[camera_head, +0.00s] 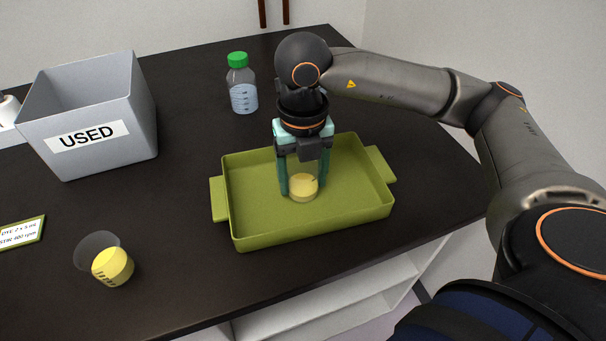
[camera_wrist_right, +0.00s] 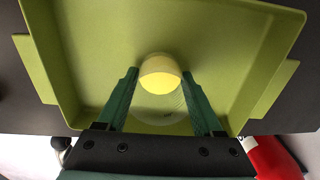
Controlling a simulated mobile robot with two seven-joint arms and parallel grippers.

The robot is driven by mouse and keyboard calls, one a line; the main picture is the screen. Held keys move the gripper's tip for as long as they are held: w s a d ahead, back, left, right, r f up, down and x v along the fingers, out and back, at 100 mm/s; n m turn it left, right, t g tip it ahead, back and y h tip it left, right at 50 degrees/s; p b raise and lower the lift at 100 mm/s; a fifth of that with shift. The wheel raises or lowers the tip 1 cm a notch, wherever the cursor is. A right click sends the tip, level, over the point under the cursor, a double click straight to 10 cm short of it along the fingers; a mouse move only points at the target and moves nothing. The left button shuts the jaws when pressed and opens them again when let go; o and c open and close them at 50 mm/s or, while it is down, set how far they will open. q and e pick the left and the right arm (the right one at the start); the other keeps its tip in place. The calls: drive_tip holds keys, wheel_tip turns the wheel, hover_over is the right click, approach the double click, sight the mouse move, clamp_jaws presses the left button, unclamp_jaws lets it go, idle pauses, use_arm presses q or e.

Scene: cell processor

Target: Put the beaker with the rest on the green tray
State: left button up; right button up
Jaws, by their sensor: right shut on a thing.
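A clear beaker with yellow liquid (camera_head: 303,189) is between the fingers of my right gripper (camera_head: 302,177), which is shut on it. It is inside the outline of the green tray (camera_head: 245,234), near the middle. I cannot tell whether its base touches the tray floor. In the right wrist view the beaker (camera_wrist_right: 160,80) shows between the fingertips (camera_wrist_right: 158,88), with the green tray (camera_wrist_right: 275,50) around it. A second clear beaker with yellow liquid (camera_head: 112,266) is on the dark table to the left of the tray. My left gripper is out of view.
A grey bin labelled USED (camera_head: 55,115) stands at the back left. A bottle with a green cap (camera_head: 242,90) stands behind the tray. A small label card (camera_head: 20,233) lies at the left edge. The table between the bin and the tray is clear.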

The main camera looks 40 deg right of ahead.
drive_tip(key=shift+f, duration=0.2)
drive_tip(key=o, duration=1.5)
drive_tip(key=shift+r, duration=0.1)
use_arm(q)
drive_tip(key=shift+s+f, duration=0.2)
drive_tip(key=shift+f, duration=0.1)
use_arm(e)
drive_tip(key=shift+r, duration=0.5)
use_arm(q)
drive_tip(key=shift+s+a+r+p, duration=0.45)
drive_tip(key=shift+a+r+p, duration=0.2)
drive_tip(key=shift+p, duration=0.4)
use_arm(e)
wheel_tip(320, 180, up, 11)
drive_tip(key=shift+r, duration=0.2)
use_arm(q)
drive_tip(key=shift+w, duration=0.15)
use_arm(e)
drive_tip(key=shift+s+f, duration=0.1)
